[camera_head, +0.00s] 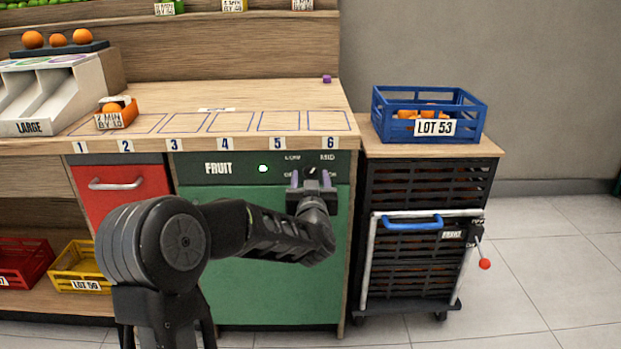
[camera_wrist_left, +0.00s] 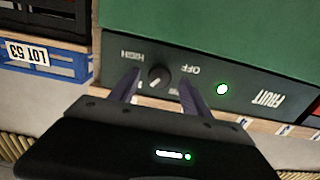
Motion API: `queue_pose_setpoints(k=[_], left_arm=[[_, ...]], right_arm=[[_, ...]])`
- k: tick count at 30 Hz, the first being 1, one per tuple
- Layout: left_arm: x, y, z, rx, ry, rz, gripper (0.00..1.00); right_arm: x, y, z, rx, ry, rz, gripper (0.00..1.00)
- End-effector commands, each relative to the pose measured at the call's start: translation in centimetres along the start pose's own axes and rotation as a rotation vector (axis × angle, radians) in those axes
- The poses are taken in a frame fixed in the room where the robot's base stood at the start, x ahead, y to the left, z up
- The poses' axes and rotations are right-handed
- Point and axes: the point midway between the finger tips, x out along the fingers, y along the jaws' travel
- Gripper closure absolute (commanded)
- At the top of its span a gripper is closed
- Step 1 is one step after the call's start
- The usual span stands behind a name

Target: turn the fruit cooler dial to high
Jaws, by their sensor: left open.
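The fruit cooler dial (camera_head: 311,170) is a small dark knob on the dark panel above the green cooler door (camera_head: 270,270). Its light pointer mark appears to lean to the upper right, towards MID, in the head view. LOW and MID show above it; the lower labels are partly covered by my gripper. The dial also shows in the upside-down left wrist view (camera_wrist_left: 158,77), with HIGH and OFF readable. My left gripper (camera_head: 310,177) is open in front of the panel, one finger on each side of the dial. I cannot tell if they touch it. My right gripper is not in view.
A lit green lamp (camera_head: 263,169) and FRUIT label sit left of the dial. The wooden counter (camera_head: 240,95) overhangs the panel. A dark cart (camera_head: 425,190) with a blue crate (camera_head: 463,120) stands at the right. The floor beyond it is clear.

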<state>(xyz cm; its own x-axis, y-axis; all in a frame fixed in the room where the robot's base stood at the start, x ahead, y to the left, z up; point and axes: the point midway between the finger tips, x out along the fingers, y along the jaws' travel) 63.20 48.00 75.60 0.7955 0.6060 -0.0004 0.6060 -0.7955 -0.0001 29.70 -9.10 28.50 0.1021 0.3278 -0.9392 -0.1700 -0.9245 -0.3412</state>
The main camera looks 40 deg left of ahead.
Motion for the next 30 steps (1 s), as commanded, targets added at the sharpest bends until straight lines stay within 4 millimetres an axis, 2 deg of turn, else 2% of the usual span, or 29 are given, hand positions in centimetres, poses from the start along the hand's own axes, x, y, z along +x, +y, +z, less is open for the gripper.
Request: queue_pose_setpoints(k=[5,13,30], left_arm=[[1.5,0.1,0.0,-0.001,0.0,0.001,0.44],[1.7,0.1,0.0,0.0,0.0,0.002,0.44],[1.6,0.1,0.0,0.0,0.0,0.001,0.9]], right_arm=[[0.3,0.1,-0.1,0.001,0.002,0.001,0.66],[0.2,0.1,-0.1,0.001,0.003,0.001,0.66],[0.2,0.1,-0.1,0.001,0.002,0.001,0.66]])
